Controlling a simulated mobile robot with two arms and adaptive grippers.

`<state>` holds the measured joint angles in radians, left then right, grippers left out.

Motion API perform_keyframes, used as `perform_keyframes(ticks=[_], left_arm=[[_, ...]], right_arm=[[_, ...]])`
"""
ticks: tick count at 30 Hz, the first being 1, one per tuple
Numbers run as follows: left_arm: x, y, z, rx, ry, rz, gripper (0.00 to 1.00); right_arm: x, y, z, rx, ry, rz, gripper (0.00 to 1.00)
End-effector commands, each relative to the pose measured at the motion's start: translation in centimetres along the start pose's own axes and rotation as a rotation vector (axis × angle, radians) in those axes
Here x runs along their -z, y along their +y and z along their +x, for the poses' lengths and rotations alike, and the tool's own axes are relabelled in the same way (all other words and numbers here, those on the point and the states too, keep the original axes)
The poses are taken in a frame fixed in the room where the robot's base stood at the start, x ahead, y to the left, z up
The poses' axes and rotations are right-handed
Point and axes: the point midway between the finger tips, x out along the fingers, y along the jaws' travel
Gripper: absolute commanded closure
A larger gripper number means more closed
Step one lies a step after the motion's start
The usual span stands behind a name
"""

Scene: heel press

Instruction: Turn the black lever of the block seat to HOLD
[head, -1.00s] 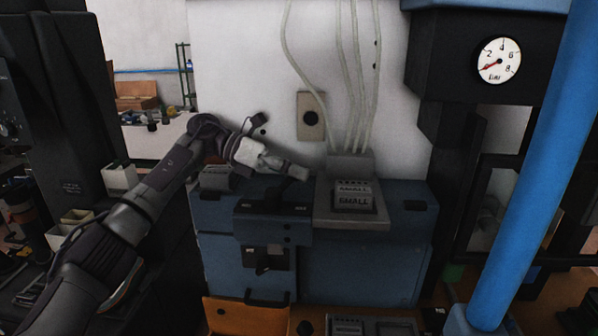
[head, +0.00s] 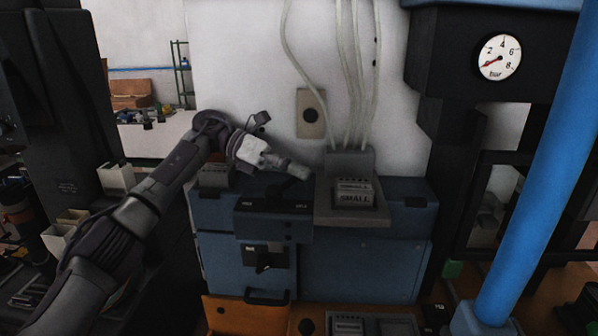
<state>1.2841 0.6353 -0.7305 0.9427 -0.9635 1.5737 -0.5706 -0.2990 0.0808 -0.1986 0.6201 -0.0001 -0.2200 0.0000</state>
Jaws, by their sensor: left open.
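The block seat (head: 273,227) is a dark box on top of the blue cabinet, with small pale labels at its left and right ends, too small to read surely. A black lever (head: 284,189) shows on its top, slanting up to the right under my left gripper (head: 302,171). My left gripper is open, its tip close above the lever's upper end. I cannot tell whether they touch. The gripper partly hides the lever. My right gripper is not in view.
A grey holder (head: 374,215) with a block marked SMALL (head: 354,198) stands right of the seat. A blue column (head: 540,160) and a pressure gauge (head: 499,57) are at the right. Hoses (head: 358,90) hang behind.

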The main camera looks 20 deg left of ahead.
Motion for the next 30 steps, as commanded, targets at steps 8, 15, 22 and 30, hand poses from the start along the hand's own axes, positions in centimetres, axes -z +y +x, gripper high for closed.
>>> perform_keyframes(ticks=[8,15,22,30], left_arm=[[-0.1,-0.1,-0.2,0.001,-0.002,0.000,0.44],[-0.2,0.0,-3.5,-0.002,-0.005,-0.001,0.44],[-0.1,0.0,-8.8,-0.002,-0.006,-0.002,0.44],[0.0,0.1,-11.6,-0.001,-0.003,-0.002,0.44]], right_arm=[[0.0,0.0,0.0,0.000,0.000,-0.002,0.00],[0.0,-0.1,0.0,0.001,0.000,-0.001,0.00],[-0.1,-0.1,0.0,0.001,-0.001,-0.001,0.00],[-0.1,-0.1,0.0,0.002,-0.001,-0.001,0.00]])
